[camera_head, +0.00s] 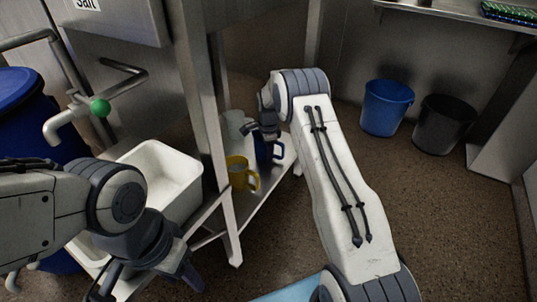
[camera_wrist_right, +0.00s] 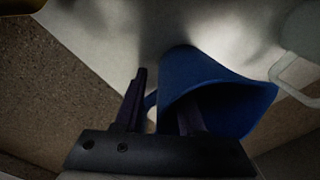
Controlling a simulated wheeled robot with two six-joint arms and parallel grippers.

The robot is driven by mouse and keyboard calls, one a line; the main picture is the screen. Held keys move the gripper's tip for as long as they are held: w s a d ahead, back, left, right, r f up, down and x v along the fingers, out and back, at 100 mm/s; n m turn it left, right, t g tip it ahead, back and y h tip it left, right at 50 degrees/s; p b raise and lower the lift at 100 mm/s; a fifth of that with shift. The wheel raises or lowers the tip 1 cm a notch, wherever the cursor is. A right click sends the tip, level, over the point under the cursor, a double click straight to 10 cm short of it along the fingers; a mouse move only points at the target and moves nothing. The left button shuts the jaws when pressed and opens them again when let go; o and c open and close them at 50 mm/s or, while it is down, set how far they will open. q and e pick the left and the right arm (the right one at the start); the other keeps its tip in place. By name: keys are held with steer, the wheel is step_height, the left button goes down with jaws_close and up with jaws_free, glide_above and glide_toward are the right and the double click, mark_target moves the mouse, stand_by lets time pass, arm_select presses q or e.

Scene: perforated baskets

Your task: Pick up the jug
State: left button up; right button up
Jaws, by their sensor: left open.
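A blue jug (camera_head: 272,151) stands on the low metal shelf (camera_head: 262,190) in the head view. A yellow jug (camera_head: 239,174) stands in front of it, and a pale jug (camera_head: 235,125) is behind. My right gripper (camera_head: 262,132) is over the blue jug. In the right wrist view, the fingers of my right gripper (camera_wrist_right: 160,105) are apart. One is outside the blue jug (camera_wrist_right: 215,95) near its handle; the other reaches into its mouth, its tip partly hidden. My left gripper (camera_head: 148,282) is open and empty at the lower left.
A white basin (camera_head: 165,172) and a tap with a green knob (camera_head: 98,108) are at the left. A metal post (camera_head: 210,120) stands beside the shelf. Blue (camera_head: 388,106) and black (camera_head: 444,122) buckets stand on the floor at the right. The floor between is clear.

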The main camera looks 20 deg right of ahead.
jaws_close()
stand_by(1.4)
